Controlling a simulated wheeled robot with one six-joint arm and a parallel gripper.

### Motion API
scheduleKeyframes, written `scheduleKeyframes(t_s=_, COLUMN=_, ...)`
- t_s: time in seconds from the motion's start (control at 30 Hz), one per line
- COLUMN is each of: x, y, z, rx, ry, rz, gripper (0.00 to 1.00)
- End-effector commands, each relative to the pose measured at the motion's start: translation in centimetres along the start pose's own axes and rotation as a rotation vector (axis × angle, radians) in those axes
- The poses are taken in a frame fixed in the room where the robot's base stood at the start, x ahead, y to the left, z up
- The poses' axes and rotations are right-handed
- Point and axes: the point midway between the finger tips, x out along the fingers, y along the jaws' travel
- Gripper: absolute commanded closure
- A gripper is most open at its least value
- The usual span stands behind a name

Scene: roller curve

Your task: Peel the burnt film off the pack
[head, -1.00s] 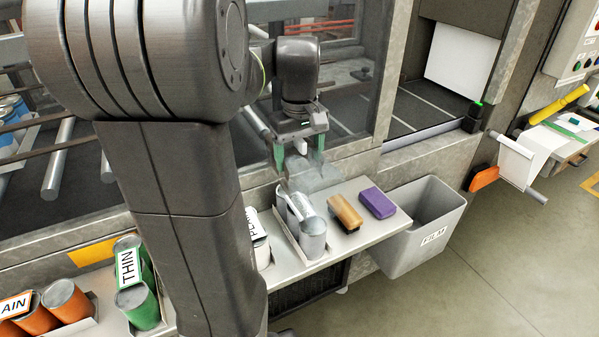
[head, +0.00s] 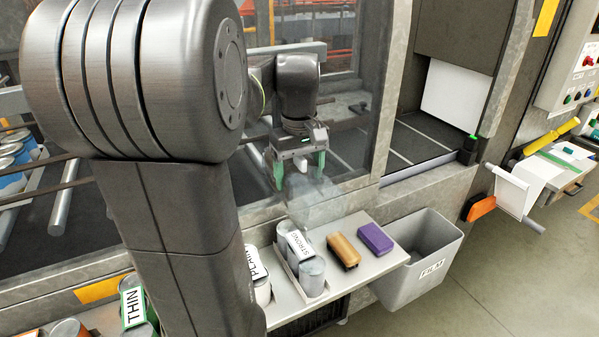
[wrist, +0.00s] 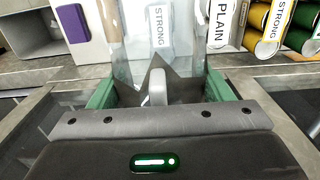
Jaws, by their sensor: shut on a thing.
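The pack (head: 311,274) is a set of grey cans with a white STRONG label, standing in a holder on the shelf. My gripper (head: 299,174) is above the pack, its green fingers shut on the clear film (head: 312,203). The film hangs from the fingers as a crumpled, see-through sheet, and its lower edge seems clear of the cans. In the wrist view the film (wrist: 191,58) spreads out ahead of my gripper (wrist: 160,92), with a jagged dark opening near the fingers. The STRONG label (wrist: 160,27) shows through it.
A brown-handled brush (head: 343,250) and a purple block (head: 375,238) lie right of the pack. A grey bin (head: 399,287) marked FILM stands beyond the shelf's right end. PLAIN cans (head: 258,280) stand left of the pack. A glass-fronted conveyor wall is behind my gripper.

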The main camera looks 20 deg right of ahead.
Motion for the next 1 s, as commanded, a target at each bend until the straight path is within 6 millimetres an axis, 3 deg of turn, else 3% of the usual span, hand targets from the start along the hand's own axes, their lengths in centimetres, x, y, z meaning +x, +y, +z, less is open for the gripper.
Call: scheduleKeyframes(t_s=1.0, x=-6.2, y=0.0, z=0.0, rx=0.000, ry=0.002, rz=0.001, gripper=0.49)
